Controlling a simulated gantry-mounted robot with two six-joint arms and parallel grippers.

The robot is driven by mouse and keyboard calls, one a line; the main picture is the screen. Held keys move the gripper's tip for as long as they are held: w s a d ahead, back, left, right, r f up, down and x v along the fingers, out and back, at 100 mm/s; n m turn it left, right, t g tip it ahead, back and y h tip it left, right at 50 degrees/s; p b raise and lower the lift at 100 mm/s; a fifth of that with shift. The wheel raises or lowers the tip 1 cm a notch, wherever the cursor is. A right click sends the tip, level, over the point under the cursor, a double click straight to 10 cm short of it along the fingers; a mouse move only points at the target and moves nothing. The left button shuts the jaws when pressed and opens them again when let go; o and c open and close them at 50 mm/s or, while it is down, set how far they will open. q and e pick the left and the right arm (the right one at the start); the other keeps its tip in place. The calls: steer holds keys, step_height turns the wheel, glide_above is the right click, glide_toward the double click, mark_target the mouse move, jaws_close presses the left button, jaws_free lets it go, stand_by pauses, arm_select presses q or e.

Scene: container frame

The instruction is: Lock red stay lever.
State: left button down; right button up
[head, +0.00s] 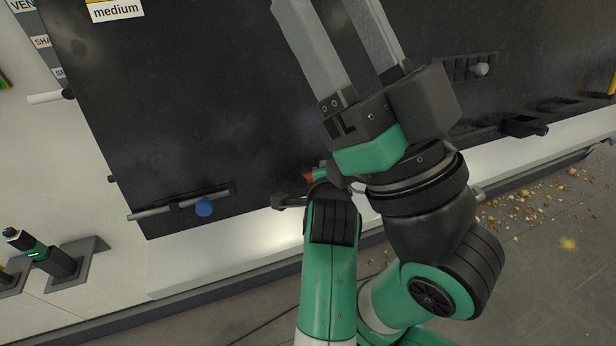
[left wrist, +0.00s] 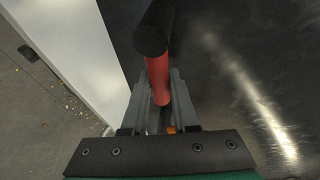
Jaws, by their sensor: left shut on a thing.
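The red stay lever (left wrist: 157,78) is a red bar with a black cylindrical end in the left wrist view. It runs between the two fingers of my left gripper (left wrist: 160,98), which is shut on it. In the head view a small red part (head: 309,176) shows low on the dark panel, beside my left arm; the rest of that spot is hidden by my arms. My right gripper (head: 343,30) is large in front of the panel, with its two grey fingers apart and nothing seen between them. Its fingertips are cut off at the top edge.
A black bracket (head: 525,126) juts out at right. A black-and-green device (head: 50,258) stands at far left. Crumbs (head: 535,210) lie on the floor.

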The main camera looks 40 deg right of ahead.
arm_select(q)
steer(key=shift+s+f, duration=0.1)
steer(key=shift+f, duration=0.05)
stand_by(0.4)
steer(key=c, duration=0.7)
jaws_free()
